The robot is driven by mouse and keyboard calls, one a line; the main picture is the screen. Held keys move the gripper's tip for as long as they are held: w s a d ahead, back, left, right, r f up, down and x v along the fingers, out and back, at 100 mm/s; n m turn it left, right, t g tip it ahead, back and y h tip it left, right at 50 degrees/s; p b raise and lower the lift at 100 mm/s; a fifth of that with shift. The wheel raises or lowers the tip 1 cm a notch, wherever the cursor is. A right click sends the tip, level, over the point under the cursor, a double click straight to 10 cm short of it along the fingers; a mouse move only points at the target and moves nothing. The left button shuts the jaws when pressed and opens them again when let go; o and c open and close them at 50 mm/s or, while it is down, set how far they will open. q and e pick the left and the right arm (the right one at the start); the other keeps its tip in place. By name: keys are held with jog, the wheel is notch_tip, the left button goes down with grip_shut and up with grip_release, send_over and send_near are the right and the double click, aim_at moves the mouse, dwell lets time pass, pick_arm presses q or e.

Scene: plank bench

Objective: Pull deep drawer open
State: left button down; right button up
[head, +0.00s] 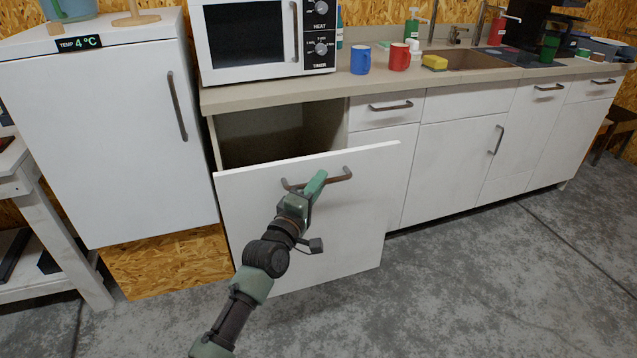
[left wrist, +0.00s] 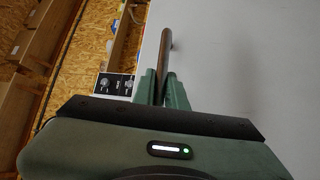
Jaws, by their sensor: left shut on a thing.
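The deep drawer (head: 350,222) under the microwave stands pulled out from the cabinet, with its dark inside showing above its white front. Its bar handle (head: 338,177) is brown and sits near the top of the front. My left gripper (head: 316,184) is shut on this handle. In the left wrist view the handle (left wrist: 166,50) runs between the two green fingers of my gripper (left wrist: 163,88), and the white drawer front (left wrist: 240,60) fills the right side. The drawer's floor is hidden behind its front. My right gripper is in neither view.
A white fridge (head: 110,130) stands close left of the drawer. The counter (head: 300,92) above bears a microwave (head: 262,42), a blue mug (head: 360,61), a red mug (head: 399,57) and a sink (head: 470,60). The grey floor (head: 470,280) in front and to the right is clear.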

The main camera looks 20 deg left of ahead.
pick_arm(q)
jog(key=c, duration=1.5)
grip_release()
jog(key=shift+o, duration=0.2)
jog(key=shift+s+f, duration=0.1)
jog(key=shift+s, duration=0.15)
jog(key=v, duration=0.7)
jog(key=shift+s+p, duration=0.15)
jog(key=shift+p, duration=0.2)
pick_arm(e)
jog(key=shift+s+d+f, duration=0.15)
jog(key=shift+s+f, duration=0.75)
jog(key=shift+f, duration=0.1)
